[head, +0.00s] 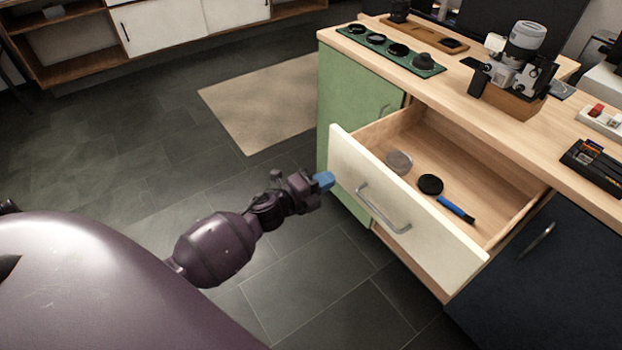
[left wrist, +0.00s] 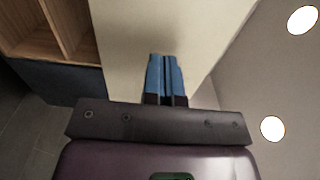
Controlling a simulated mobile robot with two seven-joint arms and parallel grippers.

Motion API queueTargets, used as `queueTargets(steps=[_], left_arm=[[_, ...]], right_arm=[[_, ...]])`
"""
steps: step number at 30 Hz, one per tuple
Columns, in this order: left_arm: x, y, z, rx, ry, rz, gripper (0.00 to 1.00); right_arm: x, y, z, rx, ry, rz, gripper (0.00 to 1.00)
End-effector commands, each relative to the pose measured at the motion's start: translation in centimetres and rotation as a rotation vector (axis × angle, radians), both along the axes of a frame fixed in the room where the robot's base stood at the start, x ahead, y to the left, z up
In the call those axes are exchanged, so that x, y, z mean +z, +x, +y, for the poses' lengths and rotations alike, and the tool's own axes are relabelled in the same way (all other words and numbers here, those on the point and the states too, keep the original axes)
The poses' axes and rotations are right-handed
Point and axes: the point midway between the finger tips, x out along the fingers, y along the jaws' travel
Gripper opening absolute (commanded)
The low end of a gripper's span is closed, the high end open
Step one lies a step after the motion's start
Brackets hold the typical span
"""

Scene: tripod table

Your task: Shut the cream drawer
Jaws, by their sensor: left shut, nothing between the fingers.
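The cream drawer (head: 440,233) stands well out of the cabinet, with a metal bar handle (head: 383,208) on its front. Inside lie a black round piece (head: 430,184), a clear round piece (head: 399,161) and a blue-and-black tool (head: 456,208). My left gripper (head: 325,181) is shut and empty, its blue fingertips by the left end of the drawer front. In the left wrist view the shut fingers (left wrist: 166,78) point at the cream front (left wrist: 150,30); I cannot tell whether they touch it. My right gripper is not in view.
A wooden worktop (head: 470,96) above holds a green tray (head: 390,48) with black discs and a camera-like device (head: 518,60). A green door (head: 345,130) is left of the drawer, a dark blue one (head: 540,280) right. Tiled floor (head: 320,280) lies open in front.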

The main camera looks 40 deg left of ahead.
Motion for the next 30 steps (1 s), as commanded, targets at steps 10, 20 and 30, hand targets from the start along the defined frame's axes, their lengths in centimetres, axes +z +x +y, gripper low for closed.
queueTargets(steps=[10, 20, 30], left_arm=[[-0.1, 3.5, -1.3, 0.0, -0.001, 0.001, 0.0], [0.0, 3.9, -1.4, 0.001, -0.001, 0.001, 0.0], [0.0, 3.9, -1.4, 0.001, -0.002, 0.001, 0.0]], right_arm=[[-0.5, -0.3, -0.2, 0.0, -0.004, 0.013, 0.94], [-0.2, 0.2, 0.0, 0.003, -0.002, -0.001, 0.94], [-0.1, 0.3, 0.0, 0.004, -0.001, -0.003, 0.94]])
